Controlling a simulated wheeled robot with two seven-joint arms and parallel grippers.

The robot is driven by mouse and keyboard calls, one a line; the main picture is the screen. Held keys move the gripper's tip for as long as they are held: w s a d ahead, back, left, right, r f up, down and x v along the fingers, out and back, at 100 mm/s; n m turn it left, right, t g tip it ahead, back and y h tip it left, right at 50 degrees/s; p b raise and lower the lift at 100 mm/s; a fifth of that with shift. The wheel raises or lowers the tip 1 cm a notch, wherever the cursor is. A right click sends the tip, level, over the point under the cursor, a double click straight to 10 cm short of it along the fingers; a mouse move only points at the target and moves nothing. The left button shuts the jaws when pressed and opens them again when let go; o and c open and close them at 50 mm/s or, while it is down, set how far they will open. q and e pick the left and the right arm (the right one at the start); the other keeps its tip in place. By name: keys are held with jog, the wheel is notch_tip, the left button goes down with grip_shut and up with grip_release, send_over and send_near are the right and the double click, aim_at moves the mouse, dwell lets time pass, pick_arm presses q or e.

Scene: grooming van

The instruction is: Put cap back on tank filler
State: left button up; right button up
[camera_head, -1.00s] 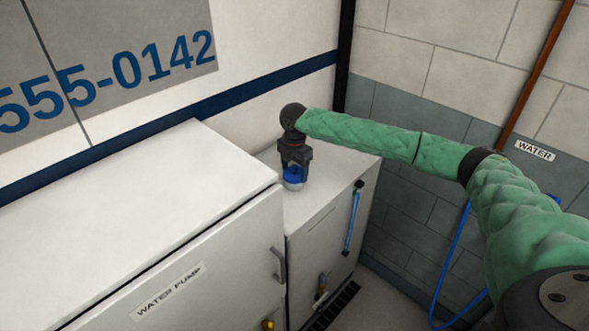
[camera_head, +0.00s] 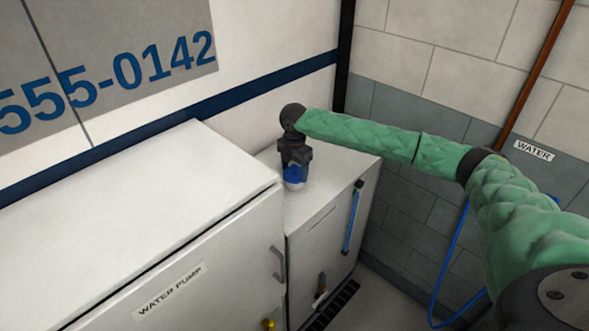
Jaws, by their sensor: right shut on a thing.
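The blue cap (camera_head: 294,173) is in my right gripper (camera_head: 294,166), which points down and is shut on it. The cap sits right at the pale tank filler (camera_head: 293,185) on top of the white tank (camera_head: 325,198). The cap looks upright and seems to meet the filler, but I cannot tell whether it is seated or threaded. The gripper's fingers hide part of the cap. My left gripper is not in view.
A white cabinet labelled WATER PUMP (camera_head: 150,215) stands left of the tank, with a higher top. A blue sight tube (camera_head: 352,218) runs down the tank's front. The van wall is close behind. A blue hose (camera_head: 452,262) hangs at the right.

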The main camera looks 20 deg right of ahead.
jog(key=shift+f+p, duration=0.15)
jog(key=shift+p, duration=0.65)
dwell(1.4)
jog(key=o, duration=1.1)
jog(key=shift+o, duration=0.7)
jog(key=shift+r, duration=3.45)
grip_shut()
